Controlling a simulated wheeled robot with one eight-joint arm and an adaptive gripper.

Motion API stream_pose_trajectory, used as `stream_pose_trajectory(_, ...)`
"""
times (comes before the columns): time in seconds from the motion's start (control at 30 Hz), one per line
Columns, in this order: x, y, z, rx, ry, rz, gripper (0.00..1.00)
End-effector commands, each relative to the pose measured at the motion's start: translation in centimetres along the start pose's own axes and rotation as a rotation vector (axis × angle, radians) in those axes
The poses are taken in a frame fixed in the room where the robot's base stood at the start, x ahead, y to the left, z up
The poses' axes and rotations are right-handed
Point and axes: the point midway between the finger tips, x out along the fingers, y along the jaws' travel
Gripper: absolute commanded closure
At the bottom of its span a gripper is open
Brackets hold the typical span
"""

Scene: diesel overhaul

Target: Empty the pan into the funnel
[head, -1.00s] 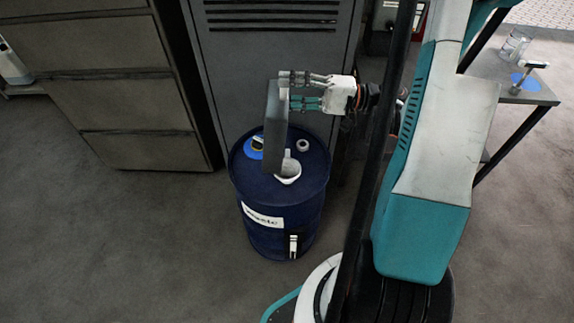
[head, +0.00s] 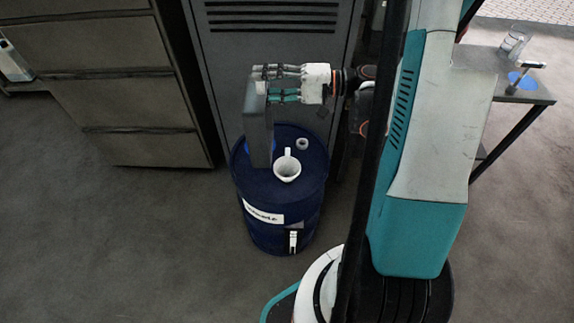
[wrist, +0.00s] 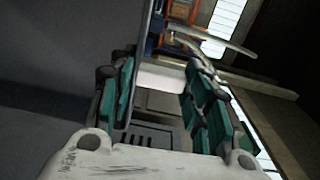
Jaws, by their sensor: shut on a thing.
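The pan (head: 259,130) is a grey, box-like tray turned up on edge, tall and narrow in the head view. My gripper (head: 271,86) is shut on its upper right edge. In the wrist view the pan (wrist: 141,65) shows as a grey wall between the teal fingers. The white funnel (head: 287,171), with a handle, sits on top of the blue drum (head: 262,190). The pan's lower end appears just left of the funnel in the head view; its height above the drum top is hard to tell. The pan's inside and any contents are not visible.
A small pale ring (head: 302,144) lies on the drum top behind the funnel. A grey cabinet (head: 230,70) stands close behind the drum, with drawers (head: 140,110) to the left. A table (head: 520,92) with a glass jar (head: 514,42) is at right. The left floor is clear.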

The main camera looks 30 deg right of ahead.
Motion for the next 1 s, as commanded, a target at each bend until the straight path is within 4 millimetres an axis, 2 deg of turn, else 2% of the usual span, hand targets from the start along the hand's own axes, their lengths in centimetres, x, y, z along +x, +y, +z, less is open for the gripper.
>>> stream_pose_trajectory(0.37, 0.7, -0.1, 0.1, 0.001, -0.002, 0.02, 1.0)
stream_pose_trajectory(0.57, 3.1, 0.2, 0.1, 0.0, -0.004, 0.12, 1.0)
stream_pose_trajectory(1.0, 10.8, 2.1, 0.2, -0.001, -0.006, 0.446, 1.0)
